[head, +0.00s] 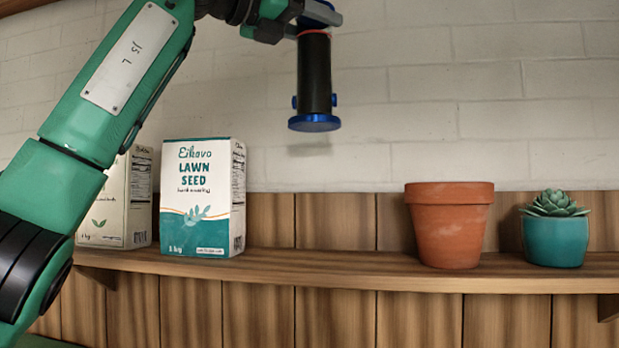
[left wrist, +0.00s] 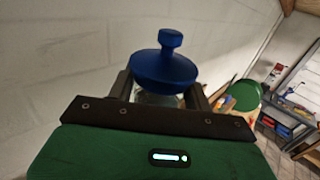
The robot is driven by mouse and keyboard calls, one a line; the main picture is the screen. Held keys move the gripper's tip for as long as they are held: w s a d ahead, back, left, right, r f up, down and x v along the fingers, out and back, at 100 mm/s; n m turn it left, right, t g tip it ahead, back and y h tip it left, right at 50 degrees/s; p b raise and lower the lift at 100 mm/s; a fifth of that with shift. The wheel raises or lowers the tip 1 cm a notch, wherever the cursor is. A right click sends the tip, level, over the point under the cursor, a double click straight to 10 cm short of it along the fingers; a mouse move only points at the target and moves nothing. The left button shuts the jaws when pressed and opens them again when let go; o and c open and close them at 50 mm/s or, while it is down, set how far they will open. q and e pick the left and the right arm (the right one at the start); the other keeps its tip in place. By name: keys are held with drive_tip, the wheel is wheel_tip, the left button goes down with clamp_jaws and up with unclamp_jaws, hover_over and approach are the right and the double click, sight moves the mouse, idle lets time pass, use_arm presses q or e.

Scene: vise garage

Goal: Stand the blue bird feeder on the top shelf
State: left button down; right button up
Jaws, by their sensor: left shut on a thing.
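The blue bird feeder (head: 315,85) is a dark tube with a blue base disc, small blue side pegs and a blue top. It hangs upright in the air, in front of the white brick wall and above the wooden shelf (head: 340,268). My left gripper (head: 300,28) is shut on it near its top. In the left wrist view the feeder's blue lid (left wrist: 165,68) and knob stand out between the fingers of my left gripper (left wrist: 160,98). The feeder's lower part is hidden there. My right gripper is not in view.
A lawn seed box (head: 203,198) and a second box (head: 140,198) stand on the shelf at left. A terracotta pot (head: 449,228) and a teal succulent pot (head: 554,240) stand at right. The shelf between the front box and terracotta pot is clear.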

sight(312, 124)
use_arm(q)
wheel_tip(312, 124, down, 4)
drive_tip(key=shift+s, duration=0.15)
wheel_tip(312, 124, down, 11)
drive_tip(key=shift+a+r+p, duration=0.1)
drive_tip(key=shift+p, duration=1.15)
drive_tip(key=shift+f, duration=0.55)
wheel_tip(312, 124, down, 4)
drive_tip(key=shift+r+p, duration=0.25)
drive_tip(key=shift+p, duration=0.5)
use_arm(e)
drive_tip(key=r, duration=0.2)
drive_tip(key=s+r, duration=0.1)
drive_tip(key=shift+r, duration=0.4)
